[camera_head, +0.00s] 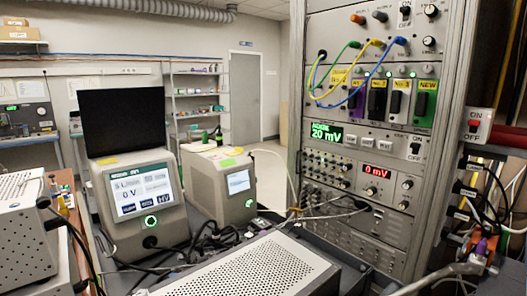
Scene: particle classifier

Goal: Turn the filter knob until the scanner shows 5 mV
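A rack panel (350,145) carries a green display (327,132) reading 20 mV; the small label above it is too blurred to read surely. Below and right of it, a red display (377,172) reads 0 mV, with a small knob (371,191) under it and dark knobs (407,184) to its right. More small knobs (325,160) sit in rows at the left of this panel. I cannot tell which knob is the filter knob or which display is the scanner's. My gripper is not clearly visible in this view.
A perforated metal case (250,270) stands in front of the rack. Loose cables (325,208) hang before the lower panels. Blue, yellow and green leads (365,60) loop above. Two desktop instruments (138,200) stand at left. Cables and a metal rod (440,275) crowd the lower right.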

